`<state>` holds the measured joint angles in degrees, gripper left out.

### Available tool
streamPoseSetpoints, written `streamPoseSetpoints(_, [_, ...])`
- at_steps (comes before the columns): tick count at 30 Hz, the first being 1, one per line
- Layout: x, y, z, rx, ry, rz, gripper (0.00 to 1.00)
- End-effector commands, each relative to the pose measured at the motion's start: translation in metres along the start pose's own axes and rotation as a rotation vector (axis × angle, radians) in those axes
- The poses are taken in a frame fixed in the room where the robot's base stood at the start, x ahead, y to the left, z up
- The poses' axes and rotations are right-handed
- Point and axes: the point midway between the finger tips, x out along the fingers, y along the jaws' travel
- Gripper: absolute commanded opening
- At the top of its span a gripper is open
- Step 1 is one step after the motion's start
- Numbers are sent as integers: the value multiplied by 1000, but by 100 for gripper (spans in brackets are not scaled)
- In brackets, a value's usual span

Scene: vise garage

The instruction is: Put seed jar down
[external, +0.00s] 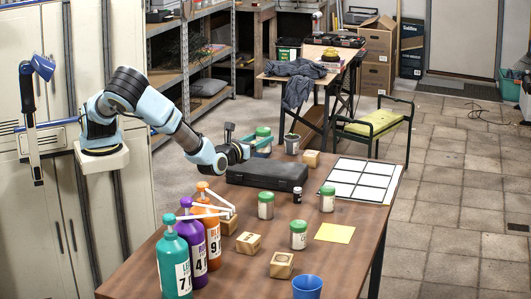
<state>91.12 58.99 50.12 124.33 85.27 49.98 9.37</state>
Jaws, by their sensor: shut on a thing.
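My gripper (262,143) reaches over the far left part of the brown table, behind the black case. Its teal fingers are shut on a seed jar (263,132), a pale jar with a green lid. The jar looks upright. Its lower part is partly hidden by the fingers, and I cannot tell whether its base touches the table. Similar green-lidded jars stand on the table: one (265,206) in front of the case, one (327,199) by the grid mat, and one (298,236) nearer the front.
The black case (267,176) lies just in front of my gripper. A white grid mat (360,181) covers the right end. Pump bottles (175,263), wooden blocks, a yellow sheet (334,233) and a blue cup (307,287) fill the front.

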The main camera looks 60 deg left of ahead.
Motion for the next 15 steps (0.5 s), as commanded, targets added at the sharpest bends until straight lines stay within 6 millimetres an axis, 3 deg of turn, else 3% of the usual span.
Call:
streamPoseSetpoints(3, [27, 1, 10, -2, 10, 64, 0])
streamPoseSetpoints(7, [39, 2, 14, 7, 14, 91, 0])
streamPoseSetpoints(15, [40, 3, -27, 11, 15, 95, 0])
